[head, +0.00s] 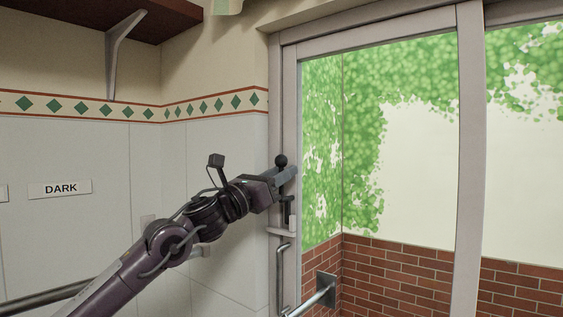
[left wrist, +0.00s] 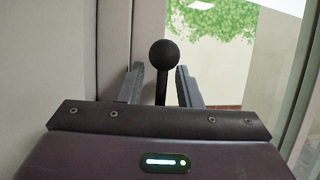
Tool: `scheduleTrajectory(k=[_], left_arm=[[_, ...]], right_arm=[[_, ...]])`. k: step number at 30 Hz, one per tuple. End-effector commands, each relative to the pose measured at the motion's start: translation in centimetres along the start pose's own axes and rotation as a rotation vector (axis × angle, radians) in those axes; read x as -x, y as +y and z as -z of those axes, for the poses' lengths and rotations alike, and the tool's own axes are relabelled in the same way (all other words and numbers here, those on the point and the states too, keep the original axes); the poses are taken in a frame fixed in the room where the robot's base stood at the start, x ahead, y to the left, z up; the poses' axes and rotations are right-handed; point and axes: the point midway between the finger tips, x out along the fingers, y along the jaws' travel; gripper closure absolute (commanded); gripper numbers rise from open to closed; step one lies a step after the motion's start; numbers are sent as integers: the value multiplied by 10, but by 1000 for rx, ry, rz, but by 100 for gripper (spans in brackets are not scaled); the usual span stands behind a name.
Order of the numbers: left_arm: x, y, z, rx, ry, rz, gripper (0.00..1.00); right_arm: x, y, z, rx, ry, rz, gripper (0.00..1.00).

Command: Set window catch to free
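The window catch (head: 281,160) shows as a black ball knob on a thin stem, at the left frame of the window. In the left wrist view the ball (left wrist: 164,54) stands upright in the middle, its stem between my fingers. My left gripper (head: 287,178) is at the catch, and its fingers hide the stem in the head view. In the left wrist view the left gripper (left wrist: 161,88) is open, one finger on each side of the stem with a visible gap. My right gripper is not in view.
A pale ledge (head: 281,231) and an upright metal handle (head: 280,275) are on the frame below the gripper. A metal bar with a square plate (head: 326,289) shows at lower right. The tiled wall (head: 80,150) with a DARK label (head: 60,189) is left. A shelf bracket (head: 113,50) is above.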

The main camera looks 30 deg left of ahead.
Motion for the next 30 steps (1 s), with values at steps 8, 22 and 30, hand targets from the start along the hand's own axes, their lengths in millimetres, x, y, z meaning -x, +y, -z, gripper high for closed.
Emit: scheduleTrajectory(k=[8, 22, 30], left_arm=[[-4, 0, 1, -1, 0, 0, 69], [-4, 0, 0, -1, -1, -1, 100], [0, -1, -1, -11, -1, 2, 100]], right_arm=[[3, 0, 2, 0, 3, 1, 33], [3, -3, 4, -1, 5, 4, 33], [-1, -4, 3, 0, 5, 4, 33]])
